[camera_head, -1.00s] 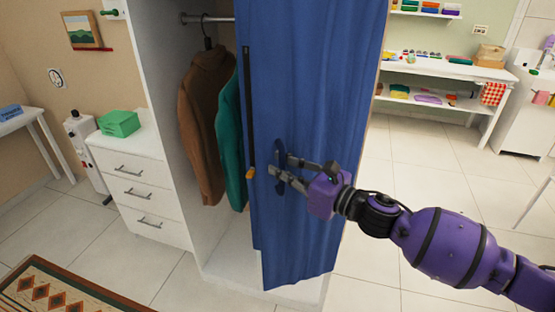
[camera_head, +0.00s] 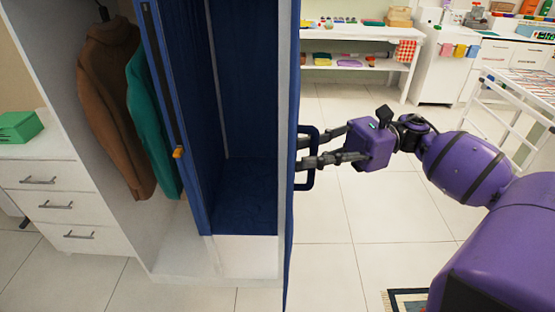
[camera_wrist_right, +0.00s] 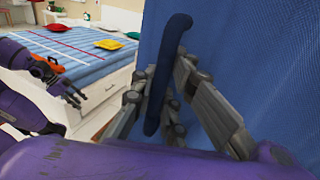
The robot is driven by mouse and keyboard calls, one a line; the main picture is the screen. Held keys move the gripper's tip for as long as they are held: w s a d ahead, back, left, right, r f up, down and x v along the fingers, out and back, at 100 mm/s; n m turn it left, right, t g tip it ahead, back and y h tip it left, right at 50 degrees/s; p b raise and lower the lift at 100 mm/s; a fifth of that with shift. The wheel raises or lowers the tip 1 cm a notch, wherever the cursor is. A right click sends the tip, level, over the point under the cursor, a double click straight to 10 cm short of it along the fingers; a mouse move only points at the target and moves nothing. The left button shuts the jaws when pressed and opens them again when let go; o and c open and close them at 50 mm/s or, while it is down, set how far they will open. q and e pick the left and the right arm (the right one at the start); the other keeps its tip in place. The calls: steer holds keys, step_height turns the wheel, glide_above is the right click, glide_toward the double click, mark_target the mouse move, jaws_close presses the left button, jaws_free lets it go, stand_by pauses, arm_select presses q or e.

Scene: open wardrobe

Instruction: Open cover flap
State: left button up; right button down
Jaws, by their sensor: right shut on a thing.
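The blue cover flap (camera_head: 291,215) stands swung out from the wardrobe and shows nearly edge-on in the head view. It fills the right of the wrist view as blue cloth (camera_wrist_right: 270,55). A dark blue loop handle (camera_head: 311,180) sticks out from its right face. My right gripper (camera_head: 304,151) is shut on this handle, its fingers reaching in from the right. In the wrist view the handle (camera_wrist_right: 168,65) lies between the fingers (camera_wrist_right: 160,95). My left gripper (camera_wrist_right: 68,92) shows small at the left of the wrist view; its jaw state is unclear.
The blue-lined compartment (camera_head: 245,205) behind the flap is open and looks empty. Brown (camera_head: 112,100) and teal (camera_head: 150,120) garments hang to its left, beside a white drawer unit (camera_head: 60,190). A shelf table (camera_head: 345,70) stands at the back. The floor right of the flap is clear.

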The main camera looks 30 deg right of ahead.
steer(key=shift+s+b+v, duration=0.15)
steer(key=shift+b+v, duration=0.05)
steer(key=shift+v, duration=1.25)
steer(key=shift+s+b+v, duration=0.1)
steer(key=shift+b+v, duration=0.05)
steer(key=shift+v, duration=1.35)
steer(key=shift+a, duration=0.1)
steer(key=c, duration=2)
jaws_free()
steer(key=shift+c, duration=0.2)
steer(key=v, duration=1.2)
steer(key=shift+r, duration=0.1)
